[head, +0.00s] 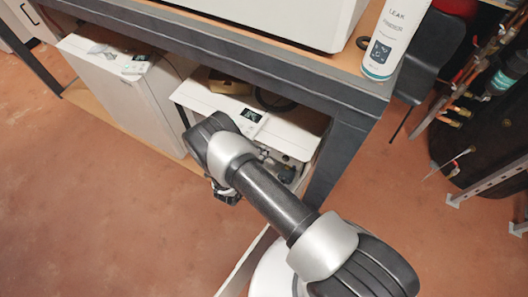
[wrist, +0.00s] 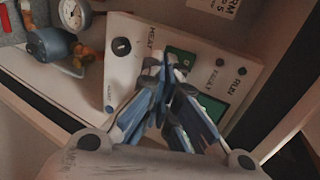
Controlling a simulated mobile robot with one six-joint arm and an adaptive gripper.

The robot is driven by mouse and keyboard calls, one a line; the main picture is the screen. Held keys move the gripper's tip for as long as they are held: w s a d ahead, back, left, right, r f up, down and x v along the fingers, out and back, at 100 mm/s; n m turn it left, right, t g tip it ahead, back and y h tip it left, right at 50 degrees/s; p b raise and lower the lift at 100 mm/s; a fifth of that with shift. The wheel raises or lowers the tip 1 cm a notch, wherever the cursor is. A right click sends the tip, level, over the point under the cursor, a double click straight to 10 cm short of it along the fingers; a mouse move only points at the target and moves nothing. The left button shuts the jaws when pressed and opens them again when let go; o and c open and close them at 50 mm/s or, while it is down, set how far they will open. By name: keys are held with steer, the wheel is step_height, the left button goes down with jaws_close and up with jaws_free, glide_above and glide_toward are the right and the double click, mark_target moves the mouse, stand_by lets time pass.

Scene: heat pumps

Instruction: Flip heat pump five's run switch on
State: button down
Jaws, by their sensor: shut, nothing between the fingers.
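In the wrist view a pale control panel (wrist: 205,58) lies tilted, with the labels HEAT, FAULT and RUN. A black round switch (wrist: 121,46) sits near its upper left corner; its setting is too small to tell. A dark green screen (wrist: 216,104) is partly hidden behind my fingers. My gripper (wrist: 170,72) is shut and empty, in front of the panel's middle, to the right of the switch. I cannot tell whether it touches the panel. In the head view a white heat pump (head: 215,100) stands under the bench, partly behind my arm. No number is readable on it.
A dark-framed bench (head: 290,65) overhangs the heat pump. Another white unit (head: 125,95) stands to its left. A white leak-finder bottle (head: 392,40) stands on the bench corner. A gauge (wrist: 74,14) and pipework lie left of the panel. Open floor (head: 110,210) lies in front.

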steer(key=shift+w+d, duration=0.2)
steer(key=shift+w, duration=0.15)
steer(key=shift+w+d+f+b, duration=0.2)
steer(key=shift+w+b, duration=0.1)
steer(key=shift+b, duration=0.15)
steer(key=shift+r+p, duration=0.55)
steer(key=shift+r, duration=0.3)
steer(key=shift+f, duration=0.1)
